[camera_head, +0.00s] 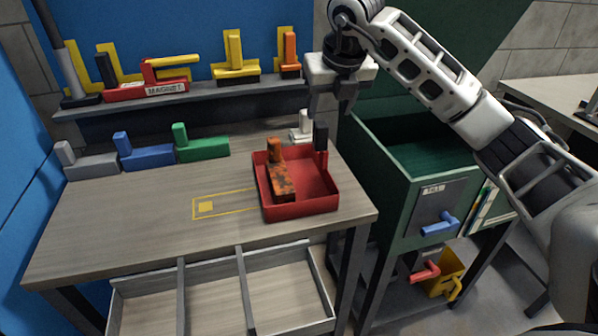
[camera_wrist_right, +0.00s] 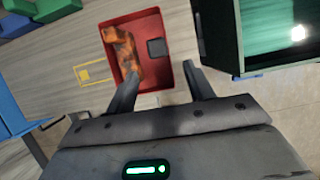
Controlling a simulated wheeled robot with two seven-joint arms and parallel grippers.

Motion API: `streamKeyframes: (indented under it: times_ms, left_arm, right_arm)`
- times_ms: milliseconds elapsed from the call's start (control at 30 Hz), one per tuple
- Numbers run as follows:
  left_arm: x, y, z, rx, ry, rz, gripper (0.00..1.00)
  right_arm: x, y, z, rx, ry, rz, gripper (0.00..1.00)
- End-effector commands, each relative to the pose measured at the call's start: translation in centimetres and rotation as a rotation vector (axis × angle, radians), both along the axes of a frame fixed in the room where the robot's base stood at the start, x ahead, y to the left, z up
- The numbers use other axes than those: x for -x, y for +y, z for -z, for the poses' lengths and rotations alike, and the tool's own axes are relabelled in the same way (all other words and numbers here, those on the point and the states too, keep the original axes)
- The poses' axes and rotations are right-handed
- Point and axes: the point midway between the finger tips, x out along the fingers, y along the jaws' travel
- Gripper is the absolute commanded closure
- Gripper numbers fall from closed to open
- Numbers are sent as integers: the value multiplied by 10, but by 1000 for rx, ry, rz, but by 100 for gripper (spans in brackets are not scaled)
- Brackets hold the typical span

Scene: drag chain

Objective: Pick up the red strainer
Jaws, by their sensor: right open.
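I cannot clearly make out a strainer. The red things on and above the table are an open red tray (camera_head: 310,209) and a red piece marked MAGNET (camera_head: 148,91) on the shelf. The tray also shows in the right wrist view (camera_wrist_right: 177,88). My right gripper (camera_head: 329,108) is open and empty, above the tray's back right side, fingers pointing down. My left gripper is out of view.
Grey, blue and green handled blocks (camera_head: 147,158) stand at the table's back left; a white one (camera_head: 302,128) is behind the tray. Yellow and orange pieces (camera_head: 235,60) line the shelf. A green cabinet (camera_head: 400,190) stands close right. The table's front left is clear.

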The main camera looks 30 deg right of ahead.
Motion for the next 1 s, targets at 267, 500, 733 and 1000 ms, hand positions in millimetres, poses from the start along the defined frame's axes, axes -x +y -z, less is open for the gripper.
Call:
streamKeyframes:
  times_ms: [267, 500, 733, 1000]
  left_arm:
    - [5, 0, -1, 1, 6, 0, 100]
    - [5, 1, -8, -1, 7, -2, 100]
    - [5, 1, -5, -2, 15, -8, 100]
    - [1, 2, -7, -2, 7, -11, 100]
  right_arm:
    - [-13, -3, 34, 0, 1, -2, 47]
    - [-27, -5, 53, -2, 5, -3, 47]
    - [-39, -9, 79, -2, 1, -3, 47]
    - [-40, -9, 81, -1, 0, -4, 50]
